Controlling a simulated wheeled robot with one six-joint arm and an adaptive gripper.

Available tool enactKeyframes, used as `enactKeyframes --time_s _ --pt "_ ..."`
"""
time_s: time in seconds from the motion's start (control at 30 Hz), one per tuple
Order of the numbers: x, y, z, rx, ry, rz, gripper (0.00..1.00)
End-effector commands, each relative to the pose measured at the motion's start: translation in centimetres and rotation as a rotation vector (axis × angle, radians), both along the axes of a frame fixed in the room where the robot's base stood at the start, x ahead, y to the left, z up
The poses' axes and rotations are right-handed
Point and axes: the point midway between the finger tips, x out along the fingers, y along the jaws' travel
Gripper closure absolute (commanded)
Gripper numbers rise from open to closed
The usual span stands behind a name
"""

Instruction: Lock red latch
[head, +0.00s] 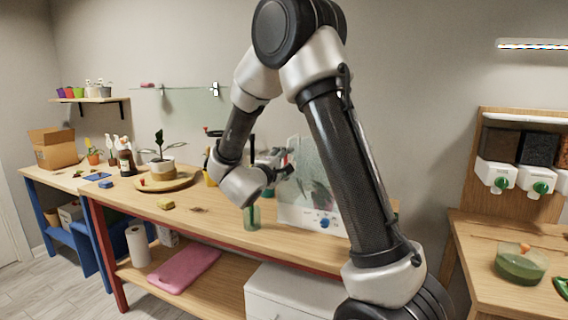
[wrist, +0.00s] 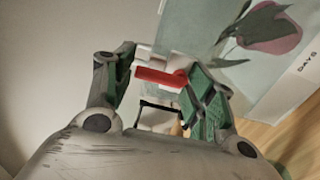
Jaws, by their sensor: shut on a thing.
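The red latch (wrist: 158,77) is a short red bar on a white mount, in the middle of the wrist view. My gripper (wrist: 160,70) has its two green-padded fingers on either side of the bar and is shut on it. In the head view my gripper (head: 284,172) is at the left edge of a pale panel (head: 298,214) with a plant picture and a blue knob. There the latch is too small and too covered to make out. The exact contact of the pads on the bar is partly hidden.
A second bench with dispensers (head: 497,176) stands at right. The bench's front middle is mostly clear.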

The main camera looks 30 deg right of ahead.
Motion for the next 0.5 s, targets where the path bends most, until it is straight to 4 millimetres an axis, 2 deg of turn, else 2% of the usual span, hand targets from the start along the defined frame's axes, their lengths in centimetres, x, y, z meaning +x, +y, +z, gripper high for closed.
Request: enactKeyframes --time_s 0.03,0.13,0.17,0.5 --pt "0.29 0.11 0.56 -0.006 -0.011 0.005 0.43" --pt "0.26 0.11 0.49 -0.005 -0.010 0.005 0.25" --pt "0.24 0.11 0.45 -0.005 -0.010 0.005 0.22" --pt "0.04 0.21 0.19 -0.002 -0.004 0.004 0.22"
